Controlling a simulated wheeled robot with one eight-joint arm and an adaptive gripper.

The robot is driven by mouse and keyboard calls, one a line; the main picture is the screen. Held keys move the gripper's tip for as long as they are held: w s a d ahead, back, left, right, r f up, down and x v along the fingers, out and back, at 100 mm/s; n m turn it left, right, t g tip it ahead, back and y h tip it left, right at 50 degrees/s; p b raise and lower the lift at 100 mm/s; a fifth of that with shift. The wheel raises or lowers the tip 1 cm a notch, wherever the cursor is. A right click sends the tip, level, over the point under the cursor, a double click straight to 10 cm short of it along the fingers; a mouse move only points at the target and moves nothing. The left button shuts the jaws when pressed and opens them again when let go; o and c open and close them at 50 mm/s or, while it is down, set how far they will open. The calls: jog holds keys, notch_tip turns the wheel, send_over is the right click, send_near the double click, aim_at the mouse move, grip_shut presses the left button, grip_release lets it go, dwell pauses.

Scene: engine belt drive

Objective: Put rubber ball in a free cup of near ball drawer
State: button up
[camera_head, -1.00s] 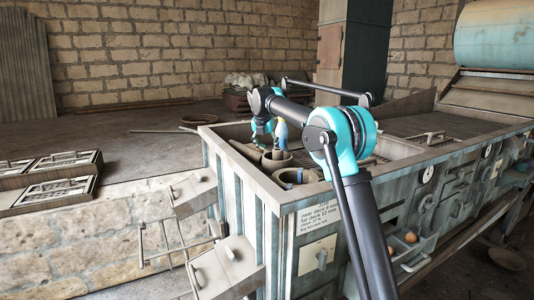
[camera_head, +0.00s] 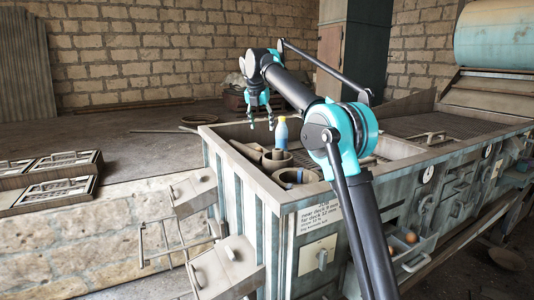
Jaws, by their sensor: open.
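My gripper (camera_head: 261,126) is open and empty, fingers pointing down above the left end of the large metal-and-wood bench box. An open drawer (camera_head: 427,246) juts from the front of the bench at lower right, partly behind my arm. Two orange-brown balls show in it, one further back (camera_head: 411,238) and one by my arm (camera_head: 390,251). Its cups are too small and covered to make out. I cannot tell which ball is the rubber ball; none shows at my gripper.
A label plate (camera_head: 321,214) is on the front.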

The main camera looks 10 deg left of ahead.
jog(key=v, duration=0.4)
jog(key=m+g+h, duration=0.1)
jog(key=m+h, duration=0.1)
jog(key=m, duration=0.3)
send_near(262, 150)
jog(key=d+f, duration=0.1)
jog(key=f, duration=0.4)
jog(key=d+f, duration=0.1)
jog(key=f, duration=0.2)
jog(key=shift+w+d+f, duration=0.2)
jog(key=shift+w+d, duration=0.05)
jog(key=shift+d, duration=0.05)
jog(key=shift+r, duration=0.1)
grip_shut()
dwell(0.8)
